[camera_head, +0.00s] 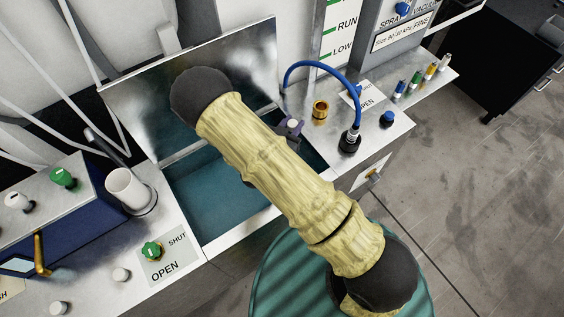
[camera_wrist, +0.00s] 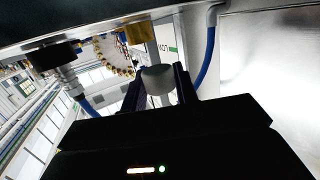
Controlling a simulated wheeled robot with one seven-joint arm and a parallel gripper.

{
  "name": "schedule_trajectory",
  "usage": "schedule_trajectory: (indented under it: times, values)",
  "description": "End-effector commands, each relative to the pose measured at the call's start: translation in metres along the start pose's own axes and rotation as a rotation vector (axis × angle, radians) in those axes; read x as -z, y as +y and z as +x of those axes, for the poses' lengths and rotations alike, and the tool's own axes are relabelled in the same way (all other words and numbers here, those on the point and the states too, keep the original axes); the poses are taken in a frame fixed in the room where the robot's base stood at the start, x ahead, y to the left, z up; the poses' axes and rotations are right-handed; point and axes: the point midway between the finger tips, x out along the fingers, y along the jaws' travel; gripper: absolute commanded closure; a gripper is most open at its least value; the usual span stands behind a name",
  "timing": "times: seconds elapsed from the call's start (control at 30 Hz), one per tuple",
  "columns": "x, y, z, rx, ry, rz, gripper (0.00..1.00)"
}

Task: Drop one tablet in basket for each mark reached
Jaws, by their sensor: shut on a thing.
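My gripper (camera_head: 289,130) is shut on a pale, rounded tablet (camera_head: 293,123), over the right side of an open tank (camera_head: 215,195) with teal inside. In the wrist view the tablet (camera_wrist: 158,78) sits between my two dark fingers. The marks are on a white panel (camera_head: 335,28) at the top, with green bars and the words RUN and LOW. My arm covers much of the tank, and I cannot make out a basket in either view.
A blue hose (camera_head: 322,65) arches beside the gripper to a black fitting (camera_head: 349,141). A brass fitting (camera_head: 320,109) stands nearby. A white cup (camera_head: 128,190) and a green knob (camera_head: 152,250) are left of the tank. Several coloured bottles stand at the right.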

Motion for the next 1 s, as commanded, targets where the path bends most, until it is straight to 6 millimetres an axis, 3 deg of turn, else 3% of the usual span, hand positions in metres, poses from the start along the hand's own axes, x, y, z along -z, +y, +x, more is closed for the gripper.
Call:
schedule_trajectory:
  times: [0.1,0.23,0.67,1.0]
  values:
    - [-0.009,0.001,-0.022,-0.048,-0.004,0.015,0.92]
    - [-0.014,0.003,-0.032,-0.076,-0.007,0.025,0.92]
    - [-0.019,0.003,-0.031,-0.078,-0.007,0.025,0.92]
    - [-0.055,0.003,-0.025,-0.078,-0.006,0.024,0.92]
